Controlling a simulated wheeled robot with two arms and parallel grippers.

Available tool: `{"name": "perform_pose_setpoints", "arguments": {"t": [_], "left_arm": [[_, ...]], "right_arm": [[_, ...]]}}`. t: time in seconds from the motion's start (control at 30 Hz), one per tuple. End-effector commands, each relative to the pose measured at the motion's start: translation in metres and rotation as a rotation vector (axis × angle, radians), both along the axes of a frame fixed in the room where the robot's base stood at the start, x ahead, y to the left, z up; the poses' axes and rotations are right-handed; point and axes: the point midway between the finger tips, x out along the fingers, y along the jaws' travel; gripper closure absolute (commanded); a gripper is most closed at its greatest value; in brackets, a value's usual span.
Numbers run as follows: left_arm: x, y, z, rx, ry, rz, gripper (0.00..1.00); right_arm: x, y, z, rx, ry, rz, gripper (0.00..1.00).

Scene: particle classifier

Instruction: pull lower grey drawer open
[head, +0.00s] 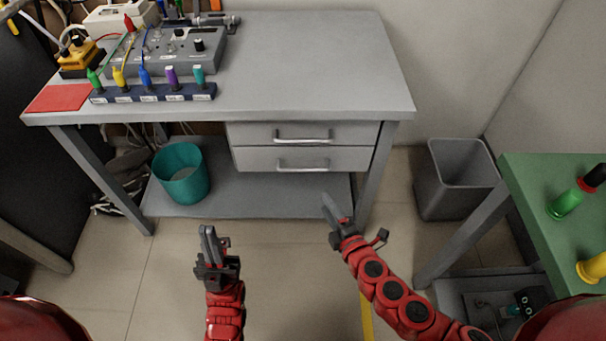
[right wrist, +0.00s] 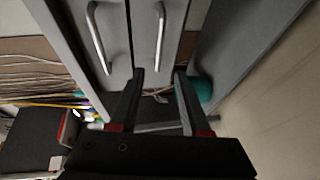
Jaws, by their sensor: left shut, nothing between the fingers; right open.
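The lower grey drawer (head: 245,158) is shut under the desk, flush with the upper drawer (head: 245,131). Its bar-shaped metal handle (head: 303,166) also shows in the right wrist view (right wrist: 161,35), as the right one of two handles. My right gripper (head: 335,208) is open and empty in front of the drawers, below and right of the lower handle in the head view. In the right wrist view its fingertips (right wrist: 161,72) point towards the drawer fronts, with nothing between them. My left gripper (head: 209,238) is shut and empty, further left, away from the drawers.
The desk leg (head: 376,165) stands just right of the drawers. A teal bin (head: 181,178) sits on the lower shelf (head: 270,192). A grey bin (head: 455,185) and a green table (head: 535,180) stand on the right. Floor before the drawers is free.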

Motion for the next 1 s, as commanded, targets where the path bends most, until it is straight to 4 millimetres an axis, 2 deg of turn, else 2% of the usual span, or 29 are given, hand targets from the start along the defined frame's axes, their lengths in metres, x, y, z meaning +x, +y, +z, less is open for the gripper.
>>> {"name": "perform_pose_setpoints", "arguments": {"t": [0.6,0.8,1.0], "left_arm": [[0.000,0.000,-0.012,0.000,0.000,0.000,1.00],[0.000,0.000,-0.017,0.000,0.000,0.000,1.00],[0.000,0.000,-0.019,0.000,0.000,0.000,1.00]], "right_arm": [[0.112,0.049,-0.021,0.007,0.001,0.001,0.53],[0.137,0.059,-0.026,0.007,0.000,0.001,0.53],[0.147,0.064,-0.028,0.006,0.002,0.002,0.53]]}}
